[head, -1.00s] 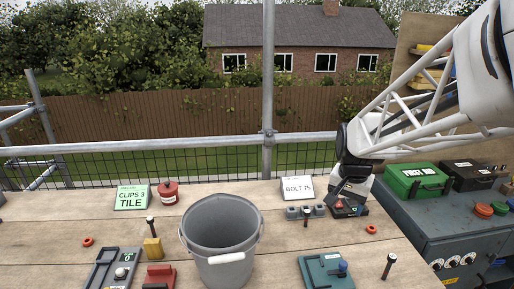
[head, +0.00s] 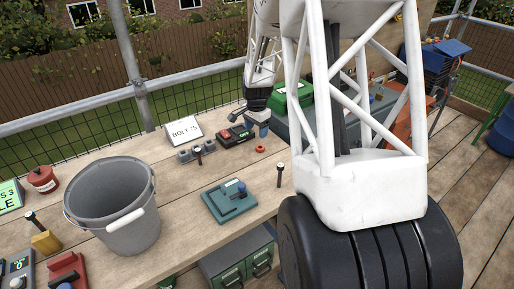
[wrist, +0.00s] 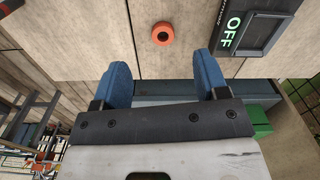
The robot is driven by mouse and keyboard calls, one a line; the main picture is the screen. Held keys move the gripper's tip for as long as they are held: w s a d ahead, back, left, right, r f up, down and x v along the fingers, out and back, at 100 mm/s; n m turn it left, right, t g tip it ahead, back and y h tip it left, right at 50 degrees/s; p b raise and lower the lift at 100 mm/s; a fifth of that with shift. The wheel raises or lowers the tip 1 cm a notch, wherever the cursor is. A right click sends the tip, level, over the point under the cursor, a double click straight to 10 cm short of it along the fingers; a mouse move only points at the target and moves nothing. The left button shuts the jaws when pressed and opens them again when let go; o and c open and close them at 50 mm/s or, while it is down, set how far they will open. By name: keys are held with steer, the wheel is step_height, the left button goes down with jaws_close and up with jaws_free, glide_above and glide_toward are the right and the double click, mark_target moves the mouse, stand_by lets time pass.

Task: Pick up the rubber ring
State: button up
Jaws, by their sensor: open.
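The rubber ring (head: 260,149) is a small orange-red ring lying flat on the wooden bench, near its right end in the head view. In the wrist view the ring (wrist: 162,33) lies beyond my fingertips, roughly centred between them, with a dark hole. My gripper (wrist: 162,62) is open and empty, with two blue fingers spread apart. In the head view my gripper (head: 262,128) is just behind the ring, apart from it; one blue finger shows clearly.
A dark device marked OFF (wrist: 268,22) is close beside my right finger in the wrist view. A grey bucket (head: 113,205), a teal plate (head: 229,201) and an upright bolt (head: 280,174) stand on the bench. A green box (head: 292,98) is behind my gripper.

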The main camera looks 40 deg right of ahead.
mark_target(260, 147)
steer(key=shift+w+d+f+m, duration=0.2)
steer(key=shift+d+f, duration=0.3)
steer(key=shift+w+d+f+m, duration=0.15)
steer(key=shift+d+f+m, duration=0.05)
steer(key=shift+d+f, duration=0.3)
steer(key=shift+f, duration=1.25)
steer(key=shift+s+d+f, duration=0.1)
steer(key=shift+f, duration=2.5)
steer(key=c, duration=1)
